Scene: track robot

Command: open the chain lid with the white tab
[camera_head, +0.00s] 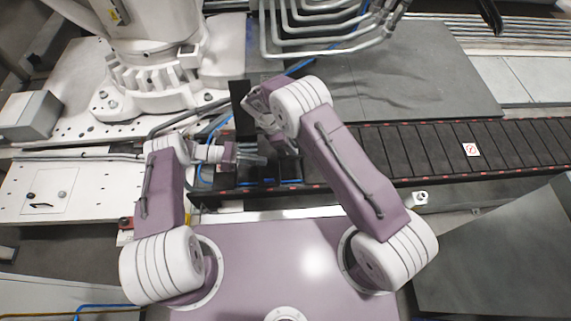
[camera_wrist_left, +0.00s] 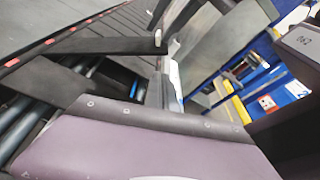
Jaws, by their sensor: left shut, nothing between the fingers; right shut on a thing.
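The black cable chain (camera_head: 440,152) runs across the head view, with red marks along its edges. Near my grippers a section is open, with dark and blue hoses (camera_wrist_left: 122,78) inside in the left wrist view. A dark lid bar (camera_wrist_left: 105,45) stands out over this section, with a small white tab (camera_wrist_left: 158,37) at its end. My left gripper (camera_head: 258,160) is shut and empty, low beside the open section. My right gripper (camera_head: 268,122) is shut on a chain lid; its own arm hides most of the hold.
A white robot base (camera_head: 150,75) stands behind at the left, and bent grey pipes (camera_head: 315,35) at the back. A grey plate (camera_head: 420,70) lies behind the chain. A white label with a red sign (camera_head: 472,149) lies on the chain. My arms are close together.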

